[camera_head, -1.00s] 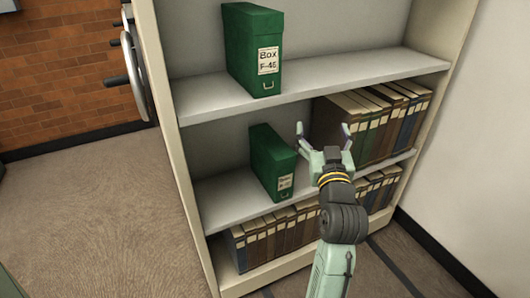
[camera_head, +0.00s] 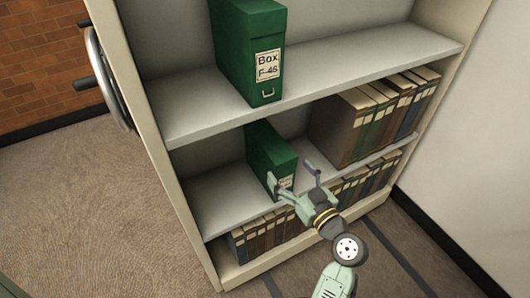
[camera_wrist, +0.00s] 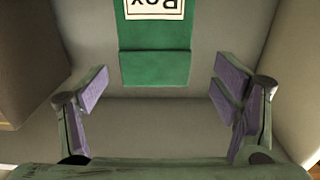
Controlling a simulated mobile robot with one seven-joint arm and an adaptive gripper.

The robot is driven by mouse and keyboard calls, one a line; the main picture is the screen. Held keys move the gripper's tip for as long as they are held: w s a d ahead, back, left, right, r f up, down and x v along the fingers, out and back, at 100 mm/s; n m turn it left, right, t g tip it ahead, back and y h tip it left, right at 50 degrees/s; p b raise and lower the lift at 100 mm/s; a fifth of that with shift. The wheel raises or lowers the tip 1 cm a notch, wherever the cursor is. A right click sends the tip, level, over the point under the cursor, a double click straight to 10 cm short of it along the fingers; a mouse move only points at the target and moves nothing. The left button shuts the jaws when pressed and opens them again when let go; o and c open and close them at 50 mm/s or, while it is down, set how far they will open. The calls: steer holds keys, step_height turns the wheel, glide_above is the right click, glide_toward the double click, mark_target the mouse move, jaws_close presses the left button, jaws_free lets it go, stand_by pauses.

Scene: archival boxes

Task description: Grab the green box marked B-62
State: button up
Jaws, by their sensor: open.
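A green box (camera_head: 268,157) stands on the middle shelf. Its label is partly covered by my gripper in the head view, so I cannot read its number. In the wrist view a green box (camera_wrist: 155,67) lies ahead between the fingers, its label upside down, with only "Box" showing. My gripper (camera_head: 291,174) is open and empty, in front of the middle shelf at the lower right of this box. Its fingers (camera_wrist: 160,88) are spread to either side of the box in the wrist view, with a gap to it.
Another green box (camera_head: 246,58), marked F-46 or similar, stands on the shelf above. Dark books (camera_head: 351,131) fill the right of the middle shelf, and more books (camera_head: 262,244) line the bottom shelf. A handwheel (camera_head: 104,82) is on the shelf's left side. Floor at left is clear.

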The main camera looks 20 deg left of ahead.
mark_target(275, 153)
steer(key=x, duration=0.2)
steer(key=shift+w+a+r+p, duration=0.15)
steer(key=shift+w+a+p, duration=0.05)
steer(key=shift+a+p, duration=0.1)
steer(key=shift+w+f+p+x, duration=0.15)
steer(key=shift+p+x, duration=0.25)
steer(key=shift+x, duration=0.65)
steer(key=shift+f+p+x, duration=0.25)
steer(key=shift+p+x, duration=0.1)
steer(key=shift+x, duration=0.65)
steer(key=shift+w+f+p+x, duration=0.15)
steer(key=shift+p+x, duration=0.25)
steer(key=shift+x, duration=0.65)
steer(key=shift+s+d+f, duration=0.1)
steer(key=shift+d, duration=0.1)
steer(key=shift+c, duration=0.2)
steer(key=c, duration=1.7)
steer(key=shift+c, duration=0.4)
steer(key=shift+r, duration=0.2)
